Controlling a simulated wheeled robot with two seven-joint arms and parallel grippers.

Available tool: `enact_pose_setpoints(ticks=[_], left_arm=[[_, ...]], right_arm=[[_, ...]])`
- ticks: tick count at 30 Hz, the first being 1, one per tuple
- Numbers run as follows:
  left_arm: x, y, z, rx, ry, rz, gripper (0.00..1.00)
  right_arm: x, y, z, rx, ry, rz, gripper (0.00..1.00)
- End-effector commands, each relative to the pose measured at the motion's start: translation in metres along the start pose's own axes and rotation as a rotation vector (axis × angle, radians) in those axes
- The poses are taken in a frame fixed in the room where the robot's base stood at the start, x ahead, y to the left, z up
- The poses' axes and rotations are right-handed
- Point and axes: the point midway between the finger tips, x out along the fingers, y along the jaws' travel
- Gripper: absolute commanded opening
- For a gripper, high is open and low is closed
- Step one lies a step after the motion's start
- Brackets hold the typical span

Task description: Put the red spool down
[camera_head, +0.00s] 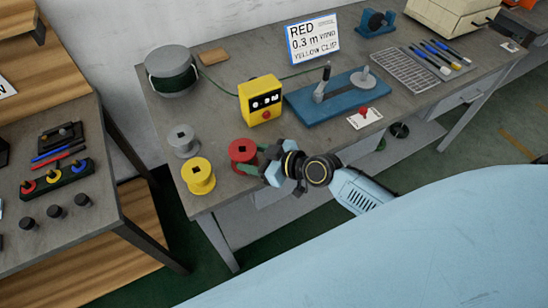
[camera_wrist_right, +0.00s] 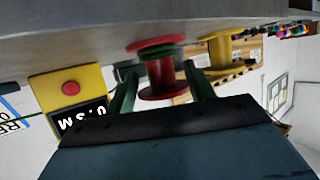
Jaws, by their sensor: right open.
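The red spool (camera_head: 243,152) stands upright on the grey workbench (camera_head: 222,102), between the yellow spool and the yellow box. My right gripper (camera_head: 250,170) is at the front side of the red spool, low over the bench edge. In the right wrist view the red spool (camera_wrist_right: 160,72) shows between the two green fingers (camera_wrist_right: 162,88), with visible gaps, so the gripper is open around or just short of it. Some green shows on the spool's lower part there. My left gripper is not in view.
A yellow spool (camera_head: 198,178) and a grey spool (camera_head: 183,141) stand left of the red one. A yellow box (camera_head: 261,100) with a red button stands behind it. A blue fixture (camera_head: 335,100), a sign (camera_head: 313,41) and a large wire drum (camera_head: 171,72) are further off.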

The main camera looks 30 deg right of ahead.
Motion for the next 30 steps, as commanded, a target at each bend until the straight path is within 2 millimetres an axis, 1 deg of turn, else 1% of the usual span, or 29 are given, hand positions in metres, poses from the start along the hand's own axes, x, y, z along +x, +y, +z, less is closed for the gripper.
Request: enact_pose_setpoints(ticks=[1, 6, 9, 12, 15, 18, 30], left_arm=[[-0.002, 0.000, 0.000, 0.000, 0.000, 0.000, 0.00], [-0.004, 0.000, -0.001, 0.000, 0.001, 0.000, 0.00], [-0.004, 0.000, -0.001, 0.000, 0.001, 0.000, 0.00], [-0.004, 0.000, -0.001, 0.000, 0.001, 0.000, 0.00], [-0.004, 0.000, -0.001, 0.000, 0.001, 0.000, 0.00], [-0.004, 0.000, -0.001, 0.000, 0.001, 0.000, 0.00], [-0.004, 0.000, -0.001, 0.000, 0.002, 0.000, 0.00]], right_arm=[[-0.014, 0.001, 0.001, -0.003, -0.004, 0.001, 0.53], [-0.051, 0.000, 0.001, -0.004, -0.003, 0.000, 0.53], [-0.068, 0.000, 0.001, -0.003, -0.003, -0.001, 0.53], [-0.079, 0.000, 0.001, 0.000, -0.001, -0.001, 0.53], [-0.086, 0.000, 0.000, 0.000, 0.000, 0.000, 0.53], [-0.088, 0.000, 0.000, 0.000, 0.001, -0.001, 0.53], [-0.087, 0.000, 0.000, 0.000, 0.001, 0.000, 0.53]])
